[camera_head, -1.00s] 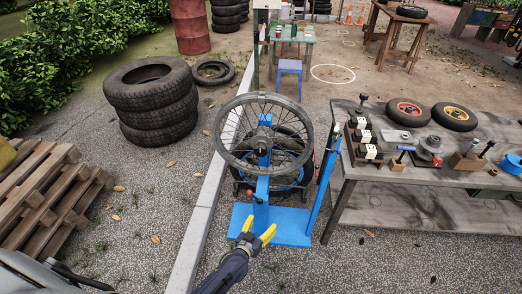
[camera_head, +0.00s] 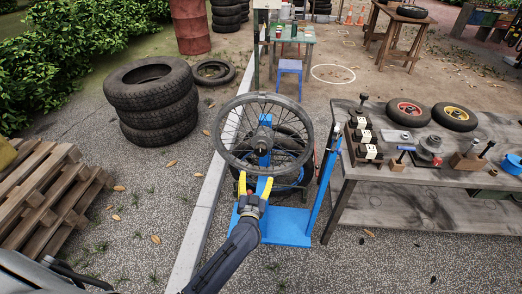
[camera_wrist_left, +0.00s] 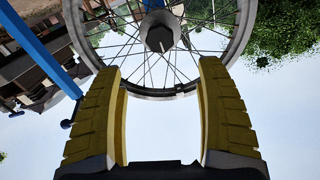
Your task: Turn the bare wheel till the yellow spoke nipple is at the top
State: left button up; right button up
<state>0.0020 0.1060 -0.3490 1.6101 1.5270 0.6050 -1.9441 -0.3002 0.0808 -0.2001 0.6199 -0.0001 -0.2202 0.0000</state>
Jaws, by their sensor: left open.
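The bare wheel (camera_head: 222,133) is a dark rim with thin spokes, upright on a blue stand (camera_head: 283,226). Its hub and lower rim also show in the left wrist view (camera_wrist_left: 160,93). I cannot make out the yellow spoke nipple in either view. My left gripper (camera_head: 256,182), with yellow fingers, is at the bottom of the wheel. In the left wrist view its fingers (camera_wrist_left: 162,108) are spread wide, with the rim just beyond and between their tips. Nothing is clamped between them. My right gripper is not in view.
A workbench (camera_head: 415,190) with small wheels and tools stands close on the right of the stand. A blue post (camera_head: 322,190) rises between them. Stacked tyres (camera_head: 153,118) and pallets (camera_head: 50,190) are at left. Paving before the stand is free.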

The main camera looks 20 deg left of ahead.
aim_at(260, 152)
pick_arm(q)
jog(key=w+a, duration=0.1)
jog(key=w, duration=0.4)
jog(key=w+a, duration=0.1)
jog(key=w, duration=0.5)
jog(key=w+a, duration=0.1)
jog(key=w, duration=0.4)
jog(key=shift+w, duration=0.2)
jog(key=shift+c, duration=0.5)
grip_shut()
